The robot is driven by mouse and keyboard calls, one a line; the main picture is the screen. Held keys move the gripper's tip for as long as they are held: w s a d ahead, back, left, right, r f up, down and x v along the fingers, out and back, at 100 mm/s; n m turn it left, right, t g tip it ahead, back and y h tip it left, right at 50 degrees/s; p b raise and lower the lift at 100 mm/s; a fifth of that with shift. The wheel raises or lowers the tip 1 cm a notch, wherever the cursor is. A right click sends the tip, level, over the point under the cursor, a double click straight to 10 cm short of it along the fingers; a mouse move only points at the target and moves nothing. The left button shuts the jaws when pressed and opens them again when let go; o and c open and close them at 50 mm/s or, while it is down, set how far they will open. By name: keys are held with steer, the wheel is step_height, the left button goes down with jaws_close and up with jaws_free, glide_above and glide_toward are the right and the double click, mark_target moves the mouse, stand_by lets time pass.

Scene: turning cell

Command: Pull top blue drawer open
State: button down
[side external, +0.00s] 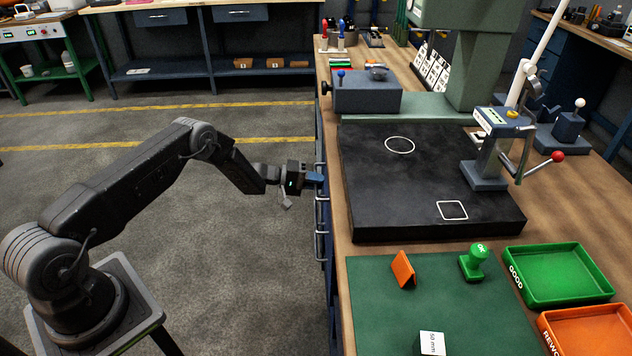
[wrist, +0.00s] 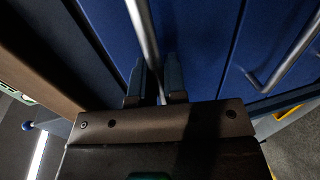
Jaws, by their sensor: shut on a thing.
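The blue drawer fronts (wrist: 205,45) fill most of the wrist view, with a silver bar handle (wrist: 142,30) running down between my fingers. My gripper (wrist: 156,85) is shut on this handle, with one dark finger on each side of it. In the side view my gripper (side external: 314,180) meets the left face of the bench at its upper part, below the wooden top. The drawer fronts are nearly edge-on there, so how far any drawer stands out cannot be told. My fingers partly hide the handle.
A second bar handle (wrist: 290,50) shows at the right of the wrist view. Lower handles (side external: 320,245) show on the bench's left face. The bench top holds a black plate (side external: 420,190) and a green mat (side external: 380,300).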

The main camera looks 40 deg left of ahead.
steer(key=f+v, duration=0.2)
steer(key=v, duration=0.9)
steer(key=f+v, duration=0.3)
steer(key=v, duration=0.9)
steer(key=shift+s+a, duration=0.5)
steer(key=shift+a, duration=0.05)
steer(key=c, duration=1.2)
jaws_free()
steer(key=v, duration=1.2)
steer(key=shift+r, duration=0.1)
